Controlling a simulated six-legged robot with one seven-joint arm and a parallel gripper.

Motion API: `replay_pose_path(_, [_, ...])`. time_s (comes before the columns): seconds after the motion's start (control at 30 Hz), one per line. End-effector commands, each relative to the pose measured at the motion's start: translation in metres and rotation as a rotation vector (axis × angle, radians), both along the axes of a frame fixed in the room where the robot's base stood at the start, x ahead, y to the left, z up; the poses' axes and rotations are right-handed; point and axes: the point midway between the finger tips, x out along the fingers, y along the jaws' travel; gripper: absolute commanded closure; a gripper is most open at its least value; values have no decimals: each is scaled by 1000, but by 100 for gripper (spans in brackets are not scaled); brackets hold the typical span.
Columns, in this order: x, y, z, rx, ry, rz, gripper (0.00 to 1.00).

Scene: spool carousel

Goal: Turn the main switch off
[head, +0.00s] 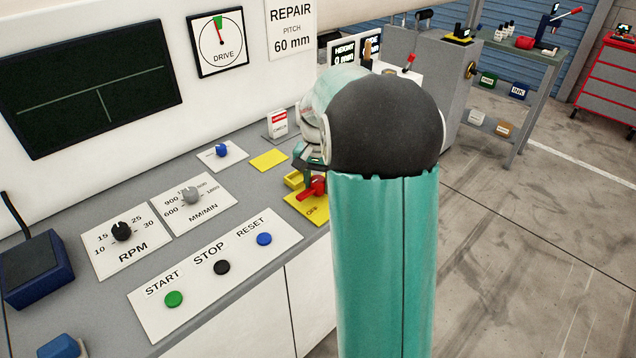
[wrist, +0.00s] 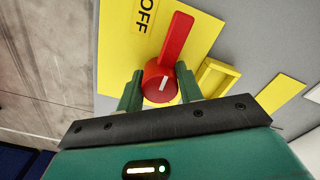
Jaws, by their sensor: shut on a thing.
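The main switch (wrist: 176,45) is a red rotary knob with a long flat handle, on a yellow plate (wrist: 125,70) marked OFF. In the wrist view its handle points up and slightly right, alongside the OFF lettering. A white mark shows on the round hub. My gripper (wrist: 160,92) has one green finger on each side of the hub and is shut on it. In the head view the red switch (head: 317,187) shows below my gripper (head: 312,172), partly hidden by my arm; the OFF plate (head: 313,210) lies under it.
A raised yellow bracket (wrist: 229,75) stands close beside the switch. A flat yellow plate (head: 269,159), a blue knob (head: 222,151), a speed dial (head: 192,195), an RPM dial (head: 121,231) and START, STOP and RESET buttons lie on the grey console. Open floor (head: 520,250) is at right.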

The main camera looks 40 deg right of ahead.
Motion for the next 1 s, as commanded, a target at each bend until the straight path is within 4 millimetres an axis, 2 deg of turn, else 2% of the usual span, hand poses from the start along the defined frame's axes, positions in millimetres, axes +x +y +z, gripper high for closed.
replay_pose_path(0.3, [4, 2, 1, -1, -9, 120, 87])
replay_pose_path(0.8, [3, 1, 0, -1, -6, 138, 87])
replay_pose_path(0.83, [3, 2, 0, -1, -6, 137, 59])
replay_pose_path(0.9, [2, 1, 0, 0, -6, 136, 45])
replay_pose_path(1.0, [2, 1, 0, -1, -4, 135, 43])
